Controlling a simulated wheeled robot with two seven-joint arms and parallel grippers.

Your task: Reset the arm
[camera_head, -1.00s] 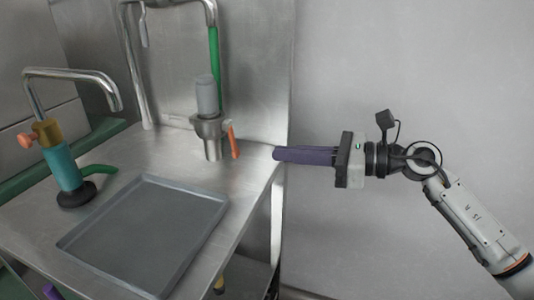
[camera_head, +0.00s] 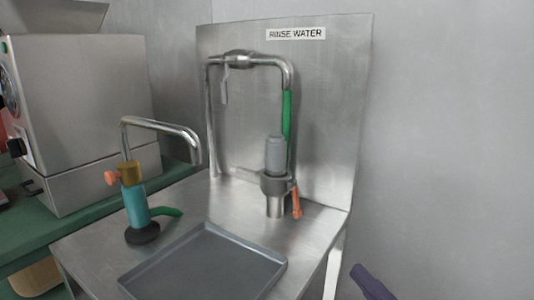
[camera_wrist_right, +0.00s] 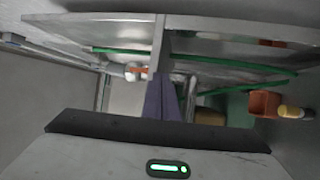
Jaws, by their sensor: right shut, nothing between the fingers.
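My right gripper (camera_head: 362,272) shows only its dark purple fingertips at the bottom edge of the head view, just right of the steel table's right side. In the right wrist view the purple fingers (camera_wrist_right: 165,82) lie together, shut with nothing between them. They point toward the table's edge and the space under it. The rest of my right arm is outside the head view. My left gripper is in neither view.
A steel table (camera_head: 100,250) bears a grey tray (camera_head: 165,262), a teal-bodied tap (camera_head: 136,208) and a rinse-water faucet (camera_head: 287,115) with a steel back panel (camera_head: 335,100). A large steel machine (camera_head: 90,105) stands left. The wall side right of the table is clear.

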